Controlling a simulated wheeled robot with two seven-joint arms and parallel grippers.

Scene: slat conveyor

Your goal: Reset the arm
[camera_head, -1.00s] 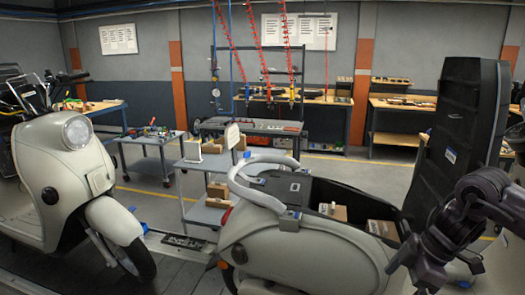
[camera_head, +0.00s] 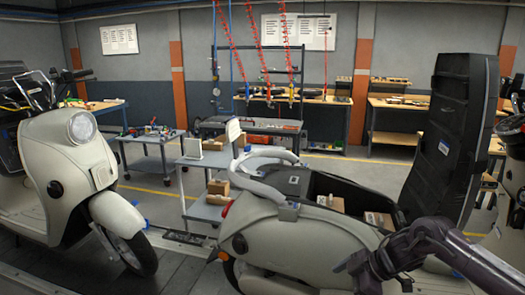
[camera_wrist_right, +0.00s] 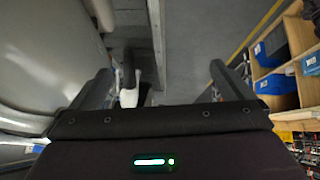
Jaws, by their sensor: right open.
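My right arm enters the head view from the right edge. Its dark right gripper (camera_head: 360,274) is in front of the rear side of the nearer cream scooter (camera_head: 290,245), and the picture does not settle whether they touch. In the right wrist view the right gripper (camera_wrist_right: 160,80) has its two fingers wide apart, with nothing held between them. My left gripper is in neither current view.
The nearer scooter's black seat (camera_head: 455,140) stands raised, with cardboard boxes (camera_head: 378,219) in the open compartment. A second scooter (camera_head: 60,165) stands at left. A grey cart (camera_head: 208,160) stands behind. Blue bins (camera_wrist_right: 275,84) are on a shelf at right.

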